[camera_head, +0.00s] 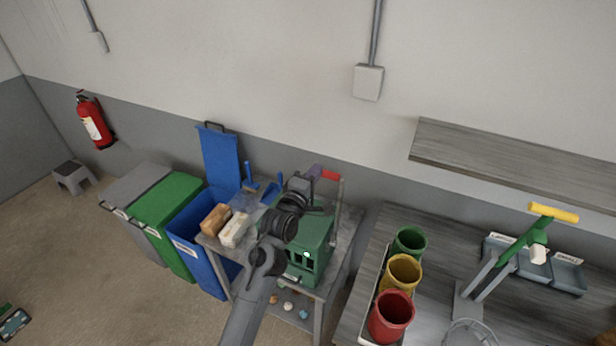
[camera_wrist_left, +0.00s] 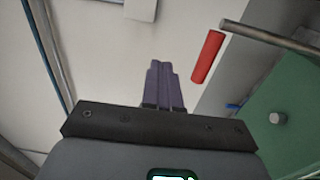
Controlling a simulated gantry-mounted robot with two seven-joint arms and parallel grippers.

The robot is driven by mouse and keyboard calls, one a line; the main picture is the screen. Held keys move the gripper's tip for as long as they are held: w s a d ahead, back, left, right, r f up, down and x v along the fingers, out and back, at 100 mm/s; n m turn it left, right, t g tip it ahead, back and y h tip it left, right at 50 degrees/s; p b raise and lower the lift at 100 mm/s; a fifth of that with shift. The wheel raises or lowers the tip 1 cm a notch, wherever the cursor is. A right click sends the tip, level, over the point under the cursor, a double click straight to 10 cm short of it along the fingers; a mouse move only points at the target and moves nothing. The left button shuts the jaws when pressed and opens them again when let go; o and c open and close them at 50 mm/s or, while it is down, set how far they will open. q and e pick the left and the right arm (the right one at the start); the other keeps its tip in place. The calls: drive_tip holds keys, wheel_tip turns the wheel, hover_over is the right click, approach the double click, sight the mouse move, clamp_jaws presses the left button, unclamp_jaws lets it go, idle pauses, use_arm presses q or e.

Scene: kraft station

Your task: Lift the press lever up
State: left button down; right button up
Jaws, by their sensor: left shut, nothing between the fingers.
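The green press (camera_head: 312,246) stands on a small grey table, with a grey lever ending in a red handle (camera_head: 330,175) raised at its back right. My left gripper (camera_head: 315,171), with purple fingers, is just left of the red handle. In the left wrist view the gripper's fingers (camera_wrist_left: 165,85) are shut together with nothing between them. The red handle (camera_wrist_left: 207,57) and its metal bar (camera_wrist_left: 270,37) show right of the fingers, apart from them in the picture. The green press body (camera_wrist_left: 285,115) shows at the right edge. My arm hides part of the press. My right gripper is not in view.
Another lever with a yellow handle (camera_head: 553,212) stands on the right workbench (camera_head: 440,265). Green, yellow and red cups (camera_head: 391,316) stand there too. Brown and white blocks (camera_head: 235,230) lie left of the press. A blue bin (camera_head: 195,262) stands below. A shelf (camera_head: 520,165) juts from the wall.

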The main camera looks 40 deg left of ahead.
use_arm(q)
drive_tip(key=shift+s+d+r+b, duration=0.25)
drive_tip(key=shift+s+r, duration=0.35)
drive_tip(key=shift+s, duration=0.3)
drive_tip(key=shift+s+d+r+b, duration=0.1)
drive_tip(key=shift+s+d+r, duration=0.1)
drive_tip(key=shift+s+r, duration=0.55)
drive_tip(key=shift+s+f, duration=0.1)
drive_tip(key=shift+f, duration=0.1)
drive_tip(key=s+d+f+m+g+h+p, duration=0.2)
drive_tip(key=s+d+f+m+g, duration=0.15)
drive_tip(key=s+f, duration=0.5)
drive_tip(key=s+d+f+m+g+h+p, duration=0.1)
drive_tip(key=s+d+f+m+g+p, duration=0.2)
drive_tip(key=s+f, duration=0.5)
drive_tip(key=s+d+f+m+g, duration=0.1)
drive_tip(key=s+d+m+g, duration=0.3)
drive_tip(key=s+m, duration=0.4)
drive_tip(key=s+d+f+m+g+h, duration=0.1)
drive_tip(key=s+d+f+m+g, duration=0.1)
drive_tip(key=s+d+m, duration=0.3)
drive_tip(key=s+m+g, duration=0.1)
drive_tip(key=s+m, duration=0.2)
drive_tip(key=s, duration=0.2)
drive_tip(key=shift+f+g, duration=0.3)
drive_tip(key=shift+g, duration=0.05)
